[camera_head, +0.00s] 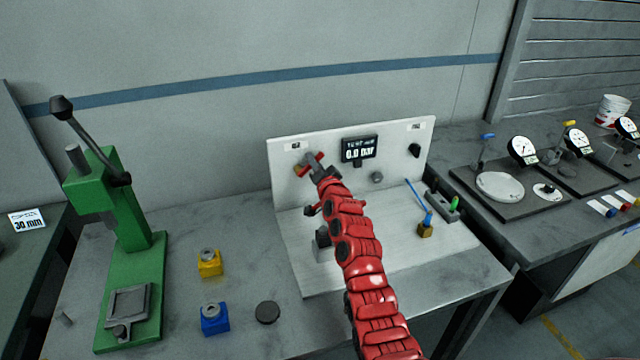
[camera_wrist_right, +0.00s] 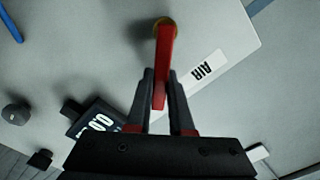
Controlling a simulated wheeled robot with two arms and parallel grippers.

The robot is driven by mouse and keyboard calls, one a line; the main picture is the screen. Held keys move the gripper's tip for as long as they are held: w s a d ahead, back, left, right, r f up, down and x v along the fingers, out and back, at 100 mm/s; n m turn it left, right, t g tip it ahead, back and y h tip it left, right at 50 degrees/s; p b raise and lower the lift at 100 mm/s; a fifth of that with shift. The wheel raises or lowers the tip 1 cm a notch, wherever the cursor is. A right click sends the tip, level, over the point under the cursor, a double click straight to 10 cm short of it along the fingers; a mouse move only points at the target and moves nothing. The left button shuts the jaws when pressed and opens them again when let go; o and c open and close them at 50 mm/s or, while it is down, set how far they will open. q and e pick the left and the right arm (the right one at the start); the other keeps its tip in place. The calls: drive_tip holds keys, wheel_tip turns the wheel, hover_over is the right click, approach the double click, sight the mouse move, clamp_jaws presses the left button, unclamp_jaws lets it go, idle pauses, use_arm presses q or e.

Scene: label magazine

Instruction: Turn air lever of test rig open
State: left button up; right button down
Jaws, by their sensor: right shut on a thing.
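The test rig (camera_head: 397,165) is a white upright panel with a base plate on the bench. Its display (camera_head: 358,150) reads 0.0 bar. The red air lever (camera_head: 303,168) is on the left of the panel, mostly hidden behind my right gripper (camera_head: 318,170) in the head view. In the right wrist view the lever (camera_wrist_right: 164,60) is a red bar on a brass pivot, next to an AIR label (camera_wrist_right: 207,70). My right gripper (camera_wrist_right: 160,95) is shut on the lever's free end, one finger on each side. My left gripper is not in view.
A green press (camera_head: 135,260) stands at the left. A yellow block (camera_head: 209,264), a blue block (camera_head: 214,320) and a dark disc (camera_head: 267,312) lie on the bench. A blue tool and a grey holder (camera_head: 443,206) are right of my arm. Dial gauges (camera_head: 523,150) stand on the right bench.

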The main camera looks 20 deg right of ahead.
sight(296, 152)
drive_tip(key=shift+a+r+n+b, duration=0.1)
drive_tip(key=shift+a+n+b, duration=0.4)
drive_tip(key=shift+n, duration=0.5)
drive_tip(key=a+n+b, duration=0.1)
drive_tip(key=n+b, duration=0.2)
drive_tip(key=a+r+n+b, duration=0.1)
drive_tip(key=n+b, duration=0.1)
drive_tip(key=b, duration=0.2)
drive_tip(key=shift+a+r+n, duration=0.15)
drive_tip(key=shift+n, duration=0.25)
drive_tip(key=shift+a+r+n+b, duration=0.1)
drive_tip(key=shift+a+n+b, duration=0.35)
drive_tip(key=shift+n+b, duration=0.5)
drive_tip(key=c, duration=0.8)
unclamp_jaws()
drive_tip(key=shift+a, duration=0.1)
